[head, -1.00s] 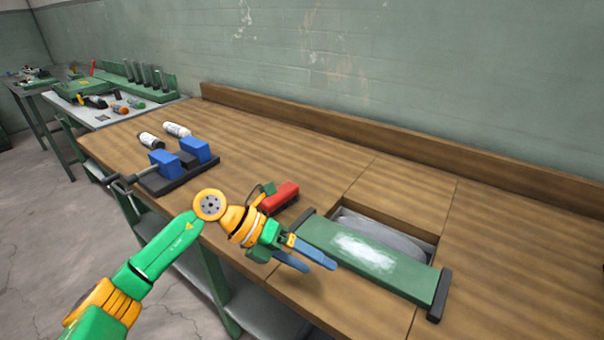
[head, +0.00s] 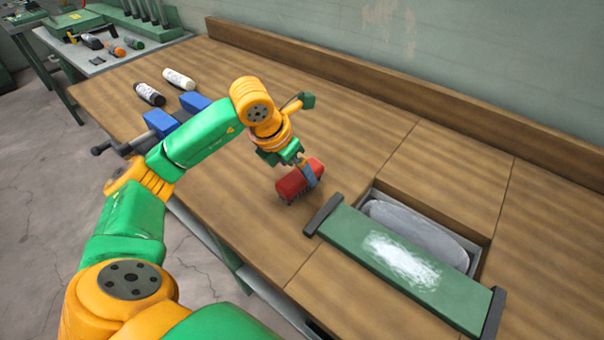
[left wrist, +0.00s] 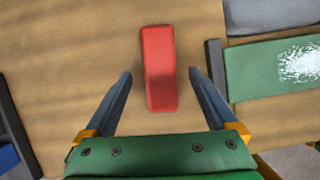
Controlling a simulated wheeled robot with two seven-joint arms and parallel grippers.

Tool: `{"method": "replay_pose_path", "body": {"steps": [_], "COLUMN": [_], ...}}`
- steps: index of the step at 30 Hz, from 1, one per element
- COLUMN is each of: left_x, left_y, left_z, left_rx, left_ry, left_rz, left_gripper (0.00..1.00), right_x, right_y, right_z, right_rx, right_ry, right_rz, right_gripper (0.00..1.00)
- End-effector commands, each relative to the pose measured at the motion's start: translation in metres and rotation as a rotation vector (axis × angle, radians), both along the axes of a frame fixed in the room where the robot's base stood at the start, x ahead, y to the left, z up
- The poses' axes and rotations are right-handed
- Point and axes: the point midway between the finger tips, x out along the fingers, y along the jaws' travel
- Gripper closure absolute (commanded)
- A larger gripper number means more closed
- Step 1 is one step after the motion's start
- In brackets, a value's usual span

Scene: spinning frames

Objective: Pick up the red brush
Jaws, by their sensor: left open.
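The red brush (head: 295,183) lies on the wooden workbench, bristles down, left of the green board. My left gripper (head: 306,174) is above it in the head view, and one finger hides part of its right end. In the left wrist view the red brush (left wrist: 159,70) lies between and beyond the fingertips of my open left gripper (left wrist: 158,76). There is bare wood between the brush and each finger, and a shadow falls on the brush's near half. My right gripper is not in view.
A green board (head: 405,262) with dark end bars and a white patch lies close to the right of the brush, beside a recess with a grey oval piece (head: 420,232). A blue-jawed vise (head: 160,124) and two bottles (head: 165,86) are at the left. Bare wood lies behind the brush.

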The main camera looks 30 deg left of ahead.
Motion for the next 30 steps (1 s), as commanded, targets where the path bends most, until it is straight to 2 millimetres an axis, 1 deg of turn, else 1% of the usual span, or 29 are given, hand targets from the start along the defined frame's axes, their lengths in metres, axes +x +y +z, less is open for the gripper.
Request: {"method": "replay_pose_path", "body": {"steps": [1, 2, 3, 4, 7, 30], "left_x": [0.003, 0.005, 0.009, 0.011, 0.013, 0.014], "left_y": [-0.002, -0.002, -0.003, -0.003, -0.003, -0.003], "left_z": [-0.006, -0.012, -0.02, -0.024, -0.032, -0.038], "left_rx": [-0.003, -0.002, -0.004, -0.004, -0.002, -0.003], "left_ry": [0.008, 0.008, 0.006, 0.005, 0.002, 0.001], "left_rz": [-0.001, -0.002, 0.0, 0.0, -0.001, -0.001], "left_gripper": [0.09, 0.09, 0.09, 0.09, 0.09, 0.09], "right_x": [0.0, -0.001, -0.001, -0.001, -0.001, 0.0], "right_y": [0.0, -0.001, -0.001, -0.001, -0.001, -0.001], "right_z": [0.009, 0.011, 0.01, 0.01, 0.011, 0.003], "right_rx": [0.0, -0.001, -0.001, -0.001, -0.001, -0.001], "right_ry": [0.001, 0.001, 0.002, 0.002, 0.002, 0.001], "right_rz": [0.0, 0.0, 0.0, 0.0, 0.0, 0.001], "right_gripper": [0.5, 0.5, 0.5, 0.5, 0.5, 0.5]}}
